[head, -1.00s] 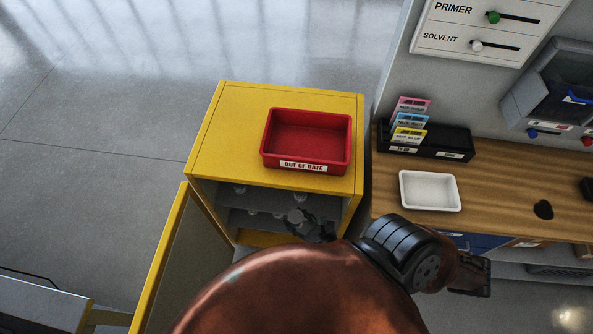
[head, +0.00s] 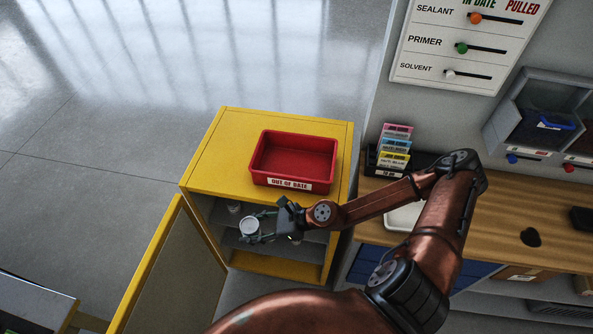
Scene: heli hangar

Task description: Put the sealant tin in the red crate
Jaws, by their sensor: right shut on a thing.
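My right gripper (head: 262,226) is shut on a pale round tin (head: 250,227), held at the open front of the yellow cabinet. I cannot read a label on the tin, so I cannot confirm that it is the sealant tin. The red crate (head: 292,186), marked OUT OF DATE, stands on top of the yellow cabinet (head: 213,160), above and behind the gripper. The crate looks empty. My left gripper is not in view.
The cabinet door (head: 173,275) stands open to the left. Another pale tin (head: 234,208) shows on the shelf inside. On the right, a wooden bench (head: 478,214) carries a black card holder with coloured cards (head: 395,147) and a partly hidden white tray (head: 402,217).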

